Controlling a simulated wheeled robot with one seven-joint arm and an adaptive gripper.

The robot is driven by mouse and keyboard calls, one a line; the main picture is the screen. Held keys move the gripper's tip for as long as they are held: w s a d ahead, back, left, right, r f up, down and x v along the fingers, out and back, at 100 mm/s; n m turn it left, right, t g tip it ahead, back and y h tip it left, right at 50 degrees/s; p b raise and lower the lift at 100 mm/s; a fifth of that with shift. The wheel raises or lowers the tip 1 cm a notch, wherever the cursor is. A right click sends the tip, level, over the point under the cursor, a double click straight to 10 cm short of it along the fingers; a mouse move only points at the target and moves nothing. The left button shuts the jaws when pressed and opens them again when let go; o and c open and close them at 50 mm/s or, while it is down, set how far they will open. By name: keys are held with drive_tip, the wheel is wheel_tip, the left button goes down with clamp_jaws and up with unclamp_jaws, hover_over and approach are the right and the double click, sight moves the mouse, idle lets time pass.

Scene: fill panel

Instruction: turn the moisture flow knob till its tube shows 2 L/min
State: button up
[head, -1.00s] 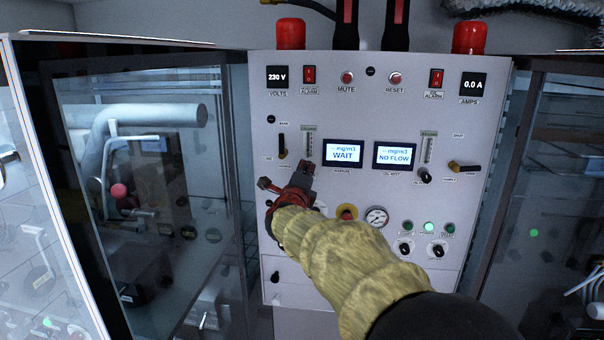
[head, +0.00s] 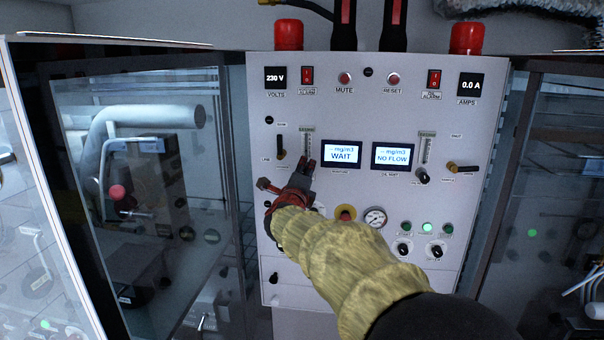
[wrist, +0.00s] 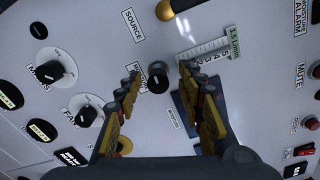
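The moisture flow knob (wrist: 158,78) is a small black knob on the white panel in the wrist view. My gripper (wrist: 158,72) is open, with one finger on each side of the knob; I cannot tell whether either touches it. The knob's flow tube (wrist: 208,50), with a numbered L/min scale, is beside it; I cannot make out a float. In the head view my gripper (head: 308,170) is in front of the panel just below this tube (head: 307,143) and hides the knob.
The panel (head: 440,275) has a WAIT screen (head: 342,153), a NO FLOW screen (head: 392,156), a second tube (head: 426,149) with its knob (head: 422,176), a gauge (head: 375,218) and a lever (head: 281,147) close to my gripper. Glass cabinets (head: 140,260) flank it.

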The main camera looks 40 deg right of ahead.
drive_tip(key=shift+a, duration=0.1)
drive_tip(key=v, duration=1.2)
